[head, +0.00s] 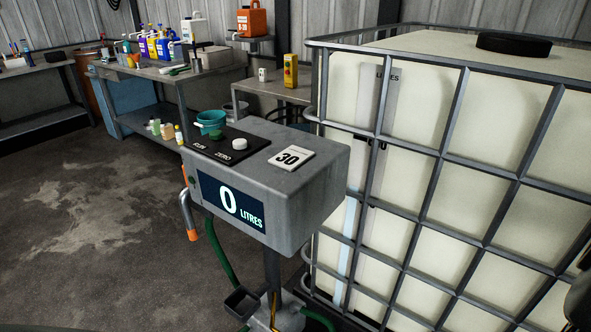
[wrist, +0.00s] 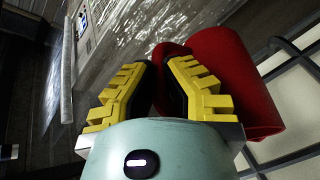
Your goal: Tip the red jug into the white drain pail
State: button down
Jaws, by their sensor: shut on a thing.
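The red jug (wrist: 235,85) fills the upper right of the wrist view. My gripper (wrist: 160,72) has its yellow fingers closed around what looks like the jug's handle, with the body to the right of the fingers. The jug's mouth and contents are hidden, and I cannot tell how far it is tilted. The jug is not in the head view.
A large caged white tank (head: 420,150) fills the right side. A green hose (head: 218,250) hangs below the column. Open concrete floor (head: 90,230) lies to the left.

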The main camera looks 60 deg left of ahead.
jog(key=s+d+f+m+g+y+b, duration=0.1)
jog(key=s+d+f+m+g+b, duration=0.3)
jog(key=f, duration=0.6)
jog(key=s+d+f+m+g+b, duration=0.2)
jog(key=d+f+m+g+b, duration=0.25)
jog(key=f, duration=0.45)
jog(key=s+d+f+m+g+y+b, duration=0.1)
jog(key=s+d+f+m+g+b, duration=0.3)
jog(key=f, duration=0.6)
jog(key=w+a+f+m+y+b, duration=0.1)
jog(key=w+a+f+y+b, duration=0.1)
jog(key=f+b, duration=0.5)
jog(key=w+a+f+m+y+b, duration=0.2)
jog(key=f+b, duration=0.6)
jog(key=f, duration=0.5)
jog(key=shift+w+a+f+t+y+b, duration=0.35)
jog(key=shift+w+a+y, duration=0.2)
jog(key=shift+w+y, duration=0.6)
